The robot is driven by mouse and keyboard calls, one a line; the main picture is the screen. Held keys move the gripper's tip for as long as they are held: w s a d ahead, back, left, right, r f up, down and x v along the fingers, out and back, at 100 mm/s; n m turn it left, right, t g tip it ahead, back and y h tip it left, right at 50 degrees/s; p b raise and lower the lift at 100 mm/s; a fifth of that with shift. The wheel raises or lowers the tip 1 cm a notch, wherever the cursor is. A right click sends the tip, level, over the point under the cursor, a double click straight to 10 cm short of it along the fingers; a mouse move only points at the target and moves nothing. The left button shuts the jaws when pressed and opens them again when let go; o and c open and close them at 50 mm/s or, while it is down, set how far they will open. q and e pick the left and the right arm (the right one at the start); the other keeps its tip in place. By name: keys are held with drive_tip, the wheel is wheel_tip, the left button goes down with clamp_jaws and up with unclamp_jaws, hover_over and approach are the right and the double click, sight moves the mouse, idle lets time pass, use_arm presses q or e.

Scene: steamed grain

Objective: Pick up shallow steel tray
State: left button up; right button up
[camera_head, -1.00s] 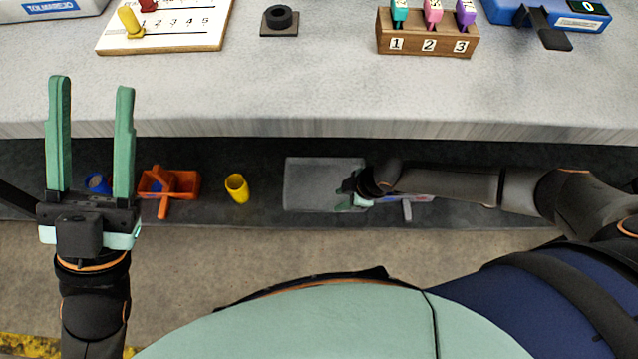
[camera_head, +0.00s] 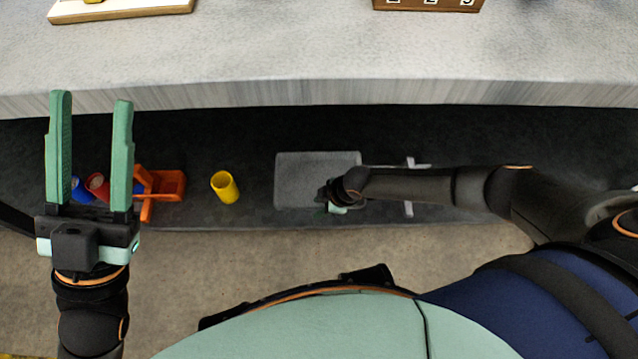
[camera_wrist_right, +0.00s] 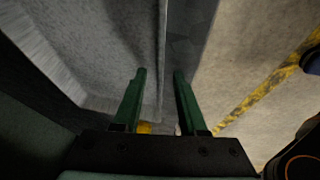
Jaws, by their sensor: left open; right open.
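The shallow steel tray (camera_head: 300,176) is a flat grey rectangle on the dark lower shelf, under the counter. In the right wrist view the tray (camera_wrist_right: 128,45) fills the upper middle, with its long thin rim running between my fingers. My right gripper (camera_wrist_right: 160,73) is open, its fingertips on either side of that rim; I cannot tell whether they touch it. In the head view my right wrist hides the tray's lower right corner and most of the gripper. My left gripper (camera_head: 91,97) is open and empty, raised at the left in front of the shelf.
A yellow cup (camera_head: 225,187) stands left of the tray. An orange holder (camera_head: 163,185), a red item (camera_head: 97,185) and a blue item (camera_head: 82,191) are further left. A grey cross-shaped item (camera_head: 409,208) lies right of the tray. The counter edge (camera_head: 320,92) overhangs the shelf.

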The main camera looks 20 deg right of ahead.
clamp_jaws()
idle(1.4)
